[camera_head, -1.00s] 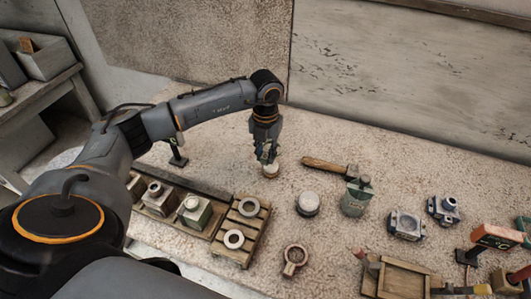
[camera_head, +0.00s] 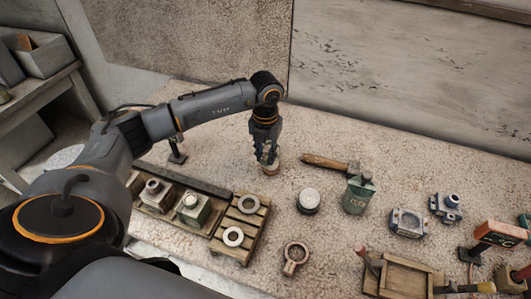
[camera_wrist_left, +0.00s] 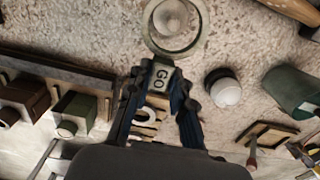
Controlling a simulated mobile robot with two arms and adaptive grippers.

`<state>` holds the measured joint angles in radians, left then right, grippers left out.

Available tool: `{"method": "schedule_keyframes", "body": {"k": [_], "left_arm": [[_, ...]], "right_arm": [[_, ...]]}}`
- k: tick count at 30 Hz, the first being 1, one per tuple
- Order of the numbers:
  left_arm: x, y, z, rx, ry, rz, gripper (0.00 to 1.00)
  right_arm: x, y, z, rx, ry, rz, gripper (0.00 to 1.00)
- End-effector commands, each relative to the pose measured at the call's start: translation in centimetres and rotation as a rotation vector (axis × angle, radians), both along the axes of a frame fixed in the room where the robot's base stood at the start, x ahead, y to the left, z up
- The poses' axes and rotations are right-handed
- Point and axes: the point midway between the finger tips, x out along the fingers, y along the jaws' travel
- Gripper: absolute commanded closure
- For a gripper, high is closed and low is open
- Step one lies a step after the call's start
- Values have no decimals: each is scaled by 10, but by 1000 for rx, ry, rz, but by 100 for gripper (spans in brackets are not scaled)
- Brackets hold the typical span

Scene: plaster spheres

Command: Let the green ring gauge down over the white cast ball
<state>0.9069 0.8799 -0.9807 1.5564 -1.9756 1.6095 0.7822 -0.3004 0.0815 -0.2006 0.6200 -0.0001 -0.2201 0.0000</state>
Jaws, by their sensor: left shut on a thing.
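My left gripper (camera_head: 267,160) is shut on the tab, marked GO, of the green ring gauge (camera_wrist_left: 150,42); its fingers also show in the left wrist view (camera_wrist_left: 158,100). In that view the ring lies beyond the fingertips, with the pale round top of the white cast ball (camera_wrist_left: 175,17) inside its outline. I cannot tell whether the ring is around the ball or just above it. In the head view the fingers largely hide the ring, and a pale ball on a brownish base (camera_head: 270,168) shows at their tips. My right gripper is not in view.
Another white ball on a dark base (camera_head: 308,200) stands to the right, near a hammer (camera_head: 325,162) and a green container (camera_head: 357,196). A wooden pallet (camera_head: 240,221) with two rings is nearer. A brown ring with a handle (camera_head: 295,259) lies in front.

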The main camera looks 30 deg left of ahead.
Motion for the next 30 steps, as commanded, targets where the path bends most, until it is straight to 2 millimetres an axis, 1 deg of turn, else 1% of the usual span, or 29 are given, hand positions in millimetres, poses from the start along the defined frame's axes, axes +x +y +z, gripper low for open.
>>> {"method": "schedule_keyframes", "body": {"k": [1, 18, 30], "left_arm": [[0, 0, -4, 0, 0, 0, 100], [0, 0, -26, 0, 0, 0, 100], [0, 0, -26, 0, 0, 0, 100]], "right_arm": [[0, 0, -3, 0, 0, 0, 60], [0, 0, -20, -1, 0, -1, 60], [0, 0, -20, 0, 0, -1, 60]]}}
